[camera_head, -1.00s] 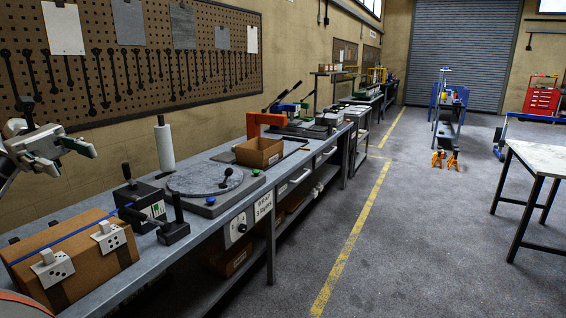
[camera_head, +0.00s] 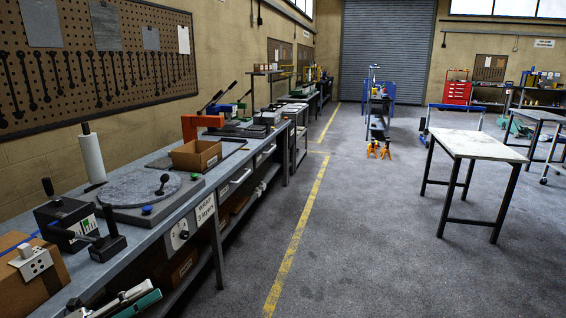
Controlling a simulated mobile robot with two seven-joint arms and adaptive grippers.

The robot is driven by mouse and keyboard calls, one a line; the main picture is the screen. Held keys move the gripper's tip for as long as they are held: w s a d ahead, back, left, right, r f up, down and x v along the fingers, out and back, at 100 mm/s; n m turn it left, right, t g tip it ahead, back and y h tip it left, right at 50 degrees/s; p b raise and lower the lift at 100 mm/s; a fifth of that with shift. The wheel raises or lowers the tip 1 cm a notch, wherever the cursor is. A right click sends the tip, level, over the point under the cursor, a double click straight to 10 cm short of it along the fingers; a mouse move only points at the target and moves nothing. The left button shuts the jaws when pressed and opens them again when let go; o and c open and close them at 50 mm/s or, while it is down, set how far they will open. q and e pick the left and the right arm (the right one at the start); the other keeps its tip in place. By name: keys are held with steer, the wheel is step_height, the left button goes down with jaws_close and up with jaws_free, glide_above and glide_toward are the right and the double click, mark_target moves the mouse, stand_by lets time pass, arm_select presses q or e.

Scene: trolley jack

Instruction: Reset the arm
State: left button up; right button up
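My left gripper (camera_head: 128,301) is low at the bottom left edge of the head view, in front of the workbench (camera_head: 150,235). Its pale grey and green fingers point up and to the right and are partly cut off by the frame edge. No object shows between them, and the gap is too unclear to read. My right gripper is out of view.
The bench holds a cardboard box (camera_head: 25,285), a black lever device (camera_head: 68,220), a round turntable (camera_head: 139,187), a paper roll (camera_head: 92,155) and an open carton (camera_head: 196,154). A light-topped table (camera_head: 478,146) stands right. Orange stands (camera_head: 379,149) are farther off. The middle floor is clear.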

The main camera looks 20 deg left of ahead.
arm_select(q)
steer(key=d+f+n+t+y, duration=0.1)
steer(key=d+f+n+y, duration=0.2)
steer(key=f+n, duration=0.3)
steer(key=d+f+n+y, duration=0.3)
steer(key=f+n+y, duration=0.1)
steer(key=f+n, duration=0.2)
steer(key=s+d+f+n+g+y, duration=0.1)
steer(key=s+d+f+n+g, duration=0.1)
steer(key=d+f, duration=0.4)
steer(key=s+d+f+n+g+y, duration=0.1)
steer(key=s+d+f+n+g, duration=0.2)
steer(key=s+d+f+n, duration=0.2)
steer(key=s+d+f+n+g+y, duration=0.1)
steer(key=s+d+f+n+g, duration=0.1)
steer(key=d+f+n, duration=0.4)
steer(key=s+d, duration=0.1)
steer(key=d, duration=0.2)
steer(key=shift+s+f+n, duration=0.3)
steer(key=shift+s+f, duration=0.05)
steer(key=shift+s, duration=0.05)
